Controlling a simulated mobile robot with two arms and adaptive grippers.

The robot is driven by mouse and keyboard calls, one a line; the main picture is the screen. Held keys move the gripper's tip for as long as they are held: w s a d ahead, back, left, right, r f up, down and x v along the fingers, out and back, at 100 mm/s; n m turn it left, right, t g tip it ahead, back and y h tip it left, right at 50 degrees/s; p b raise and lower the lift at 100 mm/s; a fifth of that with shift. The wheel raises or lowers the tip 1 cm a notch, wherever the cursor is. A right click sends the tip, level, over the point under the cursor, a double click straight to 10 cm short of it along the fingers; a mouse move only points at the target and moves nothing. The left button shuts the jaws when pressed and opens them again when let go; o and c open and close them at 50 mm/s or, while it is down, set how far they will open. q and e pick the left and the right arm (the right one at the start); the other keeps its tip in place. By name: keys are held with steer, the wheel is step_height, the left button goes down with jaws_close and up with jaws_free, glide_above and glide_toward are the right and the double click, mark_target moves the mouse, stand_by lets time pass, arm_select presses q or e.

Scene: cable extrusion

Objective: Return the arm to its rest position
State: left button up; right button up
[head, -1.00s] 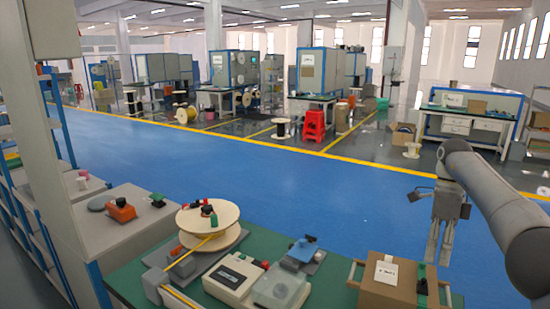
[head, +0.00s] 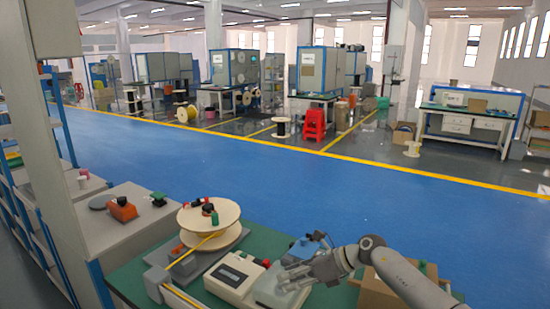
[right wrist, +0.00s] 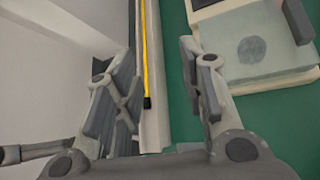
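My right arm (head: 400,275) reaches in from the right in the head view. Its gripper (head: 286,279) hangs above the front of the workbench, near the white device, and points left. In the right wrist view the gripper's (right wrist: 163,72) two fingers stand well apart with nothing held between them. Beyond the fingers a yellow cable (right wrist: 146,50) with a black end lies along the bench edge. My left gripper is not in view.
The green workbench (head: 130,281) carries a wooden spool (head: 227,214), a white device (head: 236,277) and a cardboard box (head: 375,294) partly hidden by my arm. A grey cabinet (head: 120,233) stands at left. The blue floor (head: 330,190) behind the bench is clear.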

steer(key=s+a+r+m+t+y, duration=0.2)
steer(key=a+r+m+t+y, duration=0.25)
steer(key=a+m+t, duration=0.35)
steer(key=s+d+m+t+h, duration=0.2)
steer(key=d+m+t+h, duration=0.55)
steer(key=m, duration=0.85)
steer(key=s+d+f+m+g+h, duration=0.6)
steer(key=s+d+f+m+h, duration=0.2)
steer(key=s+d+f+m, duration=0.5)
steer(key=s+d+f+m+g, duration=0.2)
steer(key=s+f+m+g, duration=0.15)
steer(key=s, duration=0.85)
steer(key=s+d+f+m+g, duration=0.2)
steer(key=s+m+g, duration=0.25)
steer(key=s, duration=0.85)
step_height(320, 180, down, 29)
steer(key=g+b, duration=0.2)
steer(key=b, duration=0.3)
steer(key=s+d+f+b, duration=0.1)
steer(key=s+f+b, duration=0.1)
steer(key=s+f, duration=0.7)
steer(key=s+d+f+n+g+b, duration=0.1)
steer(key=s+f+b, duration=0.2)
steer(key=s+f, duration=0.6)
step_height(320, 180, down, 4)
steer(key=shift+d+f, duration=0.15)
steer(key=shift+d, duration=0.05)
